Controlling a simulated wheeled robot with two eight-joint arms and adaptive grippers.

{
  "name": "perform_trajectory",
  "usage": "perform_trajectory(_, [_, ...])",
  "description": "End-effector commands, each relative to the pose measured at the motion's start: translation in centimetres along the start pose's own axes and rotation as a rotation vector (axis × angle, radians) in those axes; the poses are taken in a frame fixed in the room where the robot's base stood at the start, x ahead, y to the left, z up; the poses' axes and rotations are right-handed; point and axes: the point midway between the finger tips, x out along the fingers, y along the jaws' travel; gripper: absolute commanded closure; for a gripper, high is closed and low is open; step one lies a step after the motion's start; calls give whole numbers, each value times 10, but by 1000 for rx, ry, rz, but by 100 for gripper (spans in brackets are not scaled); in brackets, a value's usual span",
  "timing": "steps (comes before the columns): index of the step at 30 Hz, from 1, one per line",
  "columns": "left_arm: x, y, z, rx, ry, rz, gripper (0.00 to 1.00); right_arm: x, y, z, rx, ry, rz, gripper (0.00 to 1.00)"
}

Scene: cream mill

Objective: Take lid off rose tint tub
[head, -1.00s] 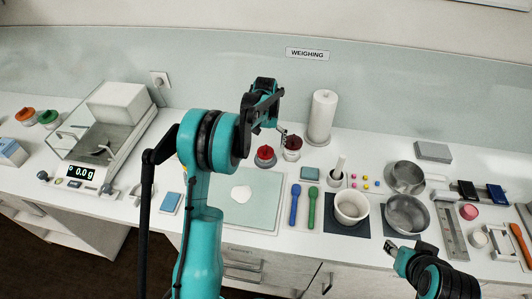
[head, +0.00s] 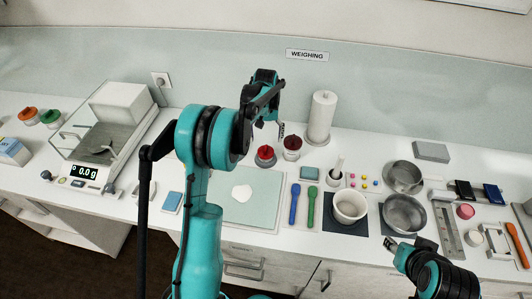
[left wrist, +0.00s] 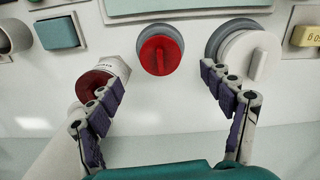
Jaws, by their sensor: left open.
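Two small tubs with red lids stand at the back of the counter: a bright red one (head: 265,153) and a darker red one (head: 292,143). I cannot read which is rose tint. Both lids are on. In the left wrist view the bright red lid (left wrist: 160,54) lies between and beyond my fingers; the darker lid (left wrist: 93,86) is partly behind the left finger. My left gripper (head: 281,129) is open and empty above the tubs; it also shows in the left wrist view (left wrist: 161,77). My right gripper (head: 390,243) is at the front right, its jaws unclear.
A white-lidded round tub (left wrist: 252,52) stands beside the right finger in the left wrist view. A paper roll (head: 321,117) stands right of the tubs. A pale mat (head: 262,210), blue and green spoons (head: 312,207), a mortar and steel bowls (head: 404,214) occupy the front.

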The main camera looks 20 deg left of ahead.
Motion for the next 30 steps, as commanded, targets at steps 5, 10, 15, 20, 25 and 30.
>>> perform_trajectory(5, [-4, 2, 1, -448, 0, 0, 19, 0, 0, 0, 0, 0, 0, 60])
perform_trajectory(10, [-8, 3, 1, -945, 0, 0, 19, 0, 0, 0, 0, 0, 0, 60])
perform_trajectory(15, [-11, 4, 2, -1293, 0, 0, 19, 0, 0, 0, 0, 0, 0, 60])
perform_trajectory(20, [-9, 5, 2, -1426, 0, 0, 19, 1, 0, 0, 0, 0, 0, 60])
perform_trajectory(25, [10, 5, 1, -1439, 0, 0, 19, 4, 0, 3, 0, 0, 0, 60])
perform_trajectory(30, [24, 3, 1, -1438, 0, 0, 19, 6, 0, 4, 0, 0, 0, 60])
